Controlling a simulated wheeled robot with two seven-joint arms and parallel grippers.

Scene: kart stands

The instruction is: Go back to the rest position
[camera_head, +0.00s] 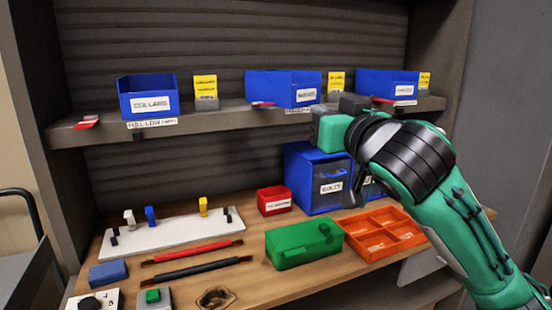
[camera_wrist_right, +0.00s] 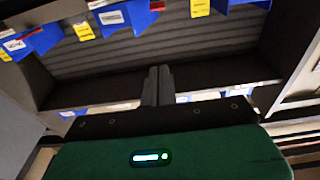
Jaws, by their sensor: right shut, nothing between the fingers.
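My right arm, green with a black wrist, comes in from the right in the head view. Its gripper (camera_head: 340,105) is raised in front of the shelf, near the middle and right blue bins. In the right wrist view the two dark fingers (camera_wrist_right: 158,86) are together with nothing between them. The hand partly hides the shelf edge and the blue cabinet behind it. My left gripper is not in view.
Blue bins (camera_head: 148,97) stand on the upper shelf (camera_head: 225,119). Below, the wooden bench (camera_head: 240,210) holds a green box (camera_head: 290,248), an orange divided tray (camera_head: 345,252), a red bin (camera_head: 274,201), a blue drawer cabinet (camera_head: 315,175) and a white board (camera_head: 170,236).

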